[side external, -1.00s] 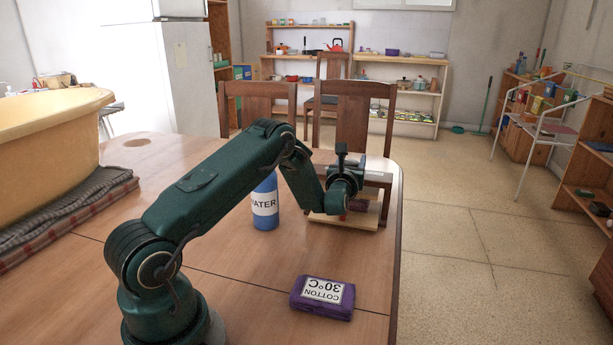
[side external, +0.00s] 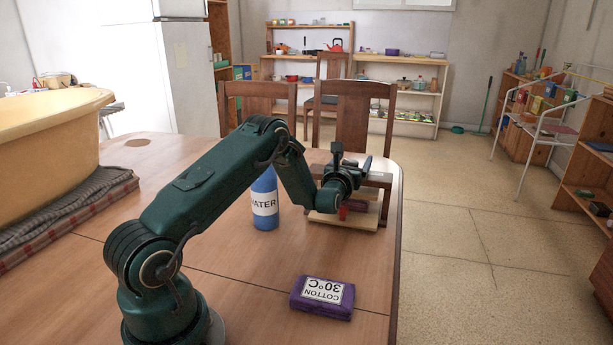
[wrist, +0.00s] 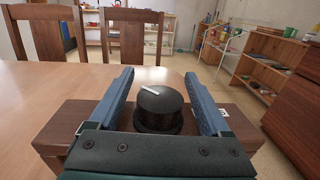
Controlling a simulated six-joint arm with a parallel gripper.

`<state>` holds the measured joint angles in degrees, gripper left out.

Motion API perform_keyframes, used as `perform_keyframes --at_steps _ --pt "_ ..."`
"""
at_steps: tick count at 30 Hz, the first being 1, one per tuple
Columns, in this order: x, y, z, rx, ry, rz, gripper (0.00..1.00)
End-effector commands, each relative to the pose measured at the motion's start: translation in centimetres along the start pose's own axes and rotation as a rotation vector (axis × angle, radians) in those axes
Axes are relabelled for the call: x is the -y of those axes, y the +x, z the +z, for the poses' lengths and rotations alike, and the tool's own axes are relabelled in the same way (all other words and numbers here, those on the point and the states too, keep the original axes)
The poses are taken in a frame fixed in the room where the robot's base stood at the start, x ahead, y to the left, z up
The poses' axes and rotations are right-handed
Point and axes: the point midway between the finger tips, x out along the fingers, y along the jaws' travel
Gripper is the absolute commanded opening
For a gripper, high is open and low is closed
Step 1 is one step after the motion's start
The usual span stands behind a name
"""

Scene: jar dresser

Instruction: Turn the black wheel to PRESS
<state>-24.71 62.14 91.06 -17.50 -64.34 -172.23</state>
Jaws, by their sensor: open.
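The black wheel (wrist: 160,106) shows in the wrist view as a round dark knob with a white pointer mark on top. It sits on a brown wooden block (wrist: 75,122) between my two blue fingers. My gripper (wrist: 163,75) is open, one finger on each side of the wheel, with visible gaps to it. In the side external view my gripper (side external: 355,168) is over the wooden stand (side external: 340,220) and hides the wheel. The PRESS label cannot be read; only part of a white label (wrist: 222,112) shows beside the right finger.
A blue WATER bottle (side external: 265,200) stands left of the stand. A purple COTTON 30°C packet (side external: 322,298) lies near the table's front. Chairs (side external: 352,115) stand behind the table. The table (side external: 240,275) is clear between bottle and packet.

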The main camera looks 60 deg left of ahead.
Motion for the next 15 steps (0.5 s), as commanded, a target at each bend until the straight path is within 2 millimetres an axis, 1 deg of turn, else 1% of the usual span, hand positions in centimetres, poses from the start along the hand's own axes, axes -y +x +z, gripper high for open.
perform_keyframes --at_steps 5,15 --pt "0.03 0.03 0.02 0.003 0.000 0.041 0.81" --pt "-0.56 -0.02 0.06 0.006 0.000 0.243 0.81"
